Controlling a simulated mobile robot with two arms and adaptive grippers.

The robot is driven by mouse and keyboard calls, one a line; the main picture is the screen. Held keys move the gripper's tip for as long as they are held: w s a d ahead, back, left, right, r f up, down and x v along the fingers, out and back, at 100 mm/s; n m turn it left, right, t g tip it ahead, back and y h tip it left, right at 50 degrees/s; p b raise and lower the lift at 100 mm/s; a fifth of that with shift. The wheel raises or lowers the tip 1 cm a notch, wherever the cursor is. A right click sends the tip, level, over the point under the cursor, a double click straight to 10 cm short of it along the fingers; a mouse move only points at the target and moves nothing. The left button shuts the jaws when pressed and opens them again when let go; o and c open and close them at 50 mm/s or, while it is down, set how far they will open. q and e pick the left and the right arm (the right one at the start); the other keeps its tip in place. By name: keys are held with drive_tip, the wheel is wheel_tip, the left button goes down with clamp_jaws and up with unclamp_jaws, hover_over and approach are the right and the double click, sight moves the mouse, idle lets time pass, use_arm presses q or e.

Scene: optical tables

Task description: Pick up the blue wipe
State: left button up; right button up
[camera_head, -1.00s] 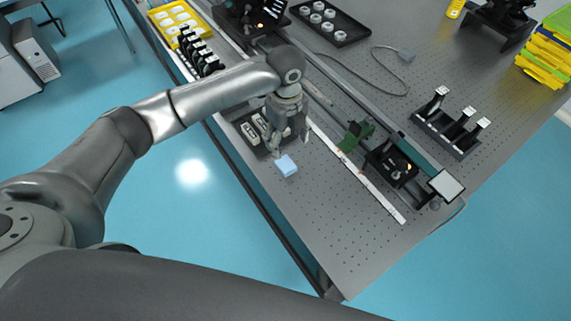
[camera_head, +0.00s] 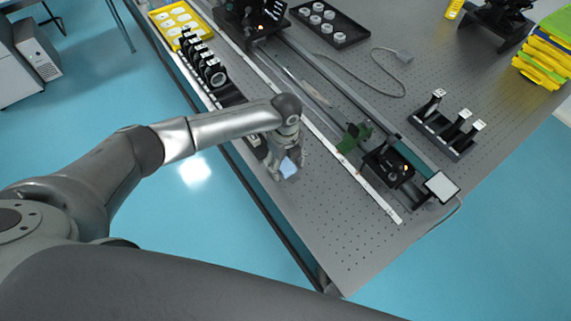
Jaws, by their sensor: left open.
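The blue wipe (camera_head: 288,168) is a small light-blue square on the grey optical table, near its left edge. My left gripper (camera_head: 286,172) is right over it, fingers pointing down. The fingers are open and appear to be on either side of the wipe. Part of the wipe is hidden by the gripper. Whether the fingers touch it, I cannot tell. My right gripper is not in view.
A black tray of round parts (camera_head: 330,24) and a row of black mounts (camera_head: 203,62) stand further back. A long rail with a green part (camera_head: 352,137) runs to the right. The perforated table (camera_head: 335,215) in front is clear.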

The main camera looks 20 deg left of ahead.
sight(285, 165)
use_arm(q)
drive_tip(key=c, duration=0.8)
drive_tip(key=shift+r, duration=0.15)
drive_tip(key=shift+r+b, duration=0.3)
wheel_tip(285, 165, up, 2)
drive_tip(key=shift+r+b, duration=0.2)
drive_tip(key=shift+b, duration=0.3)
drive_tip(key=s+a+r+b, duration=0.2)
drive_tip(key=s+a+r, duration=0.5)
drive_tip(key=s+r, duration=0.2)
drive_tip(key=s, duration=0.2)
drive_tip(key=shift+s+a+r, duration=0.3)
drive_tip(key=shift+s+r, duration=0.05)
